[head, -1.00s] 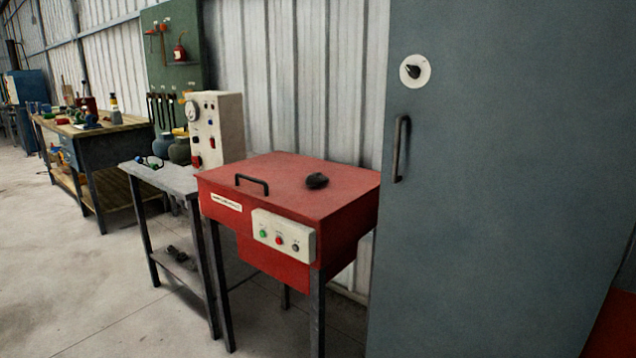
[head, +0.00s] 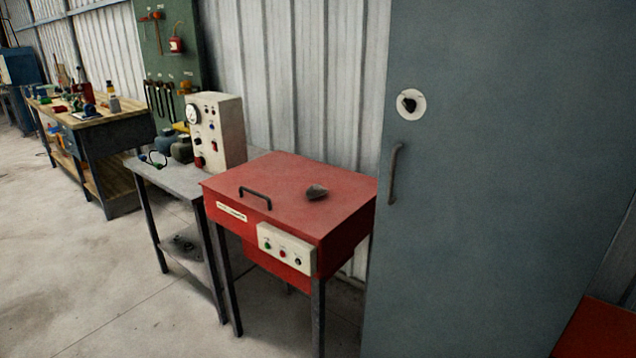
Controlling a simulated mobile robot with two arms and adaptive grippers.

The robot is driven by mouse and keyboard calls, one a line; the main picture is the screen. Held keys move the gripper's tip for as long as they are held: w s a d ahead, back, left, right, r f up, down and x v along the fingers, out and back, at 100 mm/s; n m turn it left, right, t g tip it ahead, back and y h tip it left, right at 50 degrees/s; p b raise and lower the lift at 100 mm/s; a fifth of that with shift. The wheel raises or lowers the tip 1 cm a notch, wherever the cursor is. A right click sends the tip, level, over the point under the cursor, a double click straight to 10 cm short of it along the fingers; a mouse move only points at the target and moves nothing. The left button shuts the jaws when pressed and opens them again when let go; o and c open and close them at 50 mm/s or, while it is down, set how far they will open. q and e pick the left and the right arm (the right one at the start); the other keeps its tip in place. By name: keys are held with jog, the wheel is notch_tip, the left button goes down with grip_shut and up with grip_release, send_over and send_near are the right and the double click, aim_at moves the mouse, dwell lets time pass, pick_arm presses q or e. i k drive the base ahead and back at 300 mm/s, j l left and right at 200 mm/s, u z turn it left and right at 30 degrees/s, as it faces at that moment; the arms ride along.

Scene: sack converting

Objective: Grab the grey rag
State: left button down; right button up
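A small dark grey crumpled lump, which looks like the grey rag (head: 317,192), lies on the red lid of the machine (head: 290,174). It sits right of the black lid handle (head: 255,197), apart from it. Nothing covers the rag. Neither of my grippers is in the head view.
A tall grey cabinet (head: 470,200) stands close on the right. A grey side table (head: 180,180) with a gauge box (head: 216,130) adjoins the red machine on the left. A cluttered workbench (head: 110,130) stands farther back. The concrete floor (head: 60,280) at front left is clear.

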aim_at(315, 189)
jog(key=i+j+z, duration=0.1)
jog(key=i+j, duration=0.15)
jog(key=i+j+z, duration=0.1)
jog(key=i+j, duration=0.15)
jog(key=j, duration=0.2)
jog(key=i+j+z, duration=0.1)
jog(key=i+j, duration=0.15)
jog(key=j, duration=0.15)
jog(key=i+j+z, duration=0.1)
jog(key=j, duration=0.3)
jog(key=i+j+z, duration=0.1)
jog(key=i+j, duration=0.25)
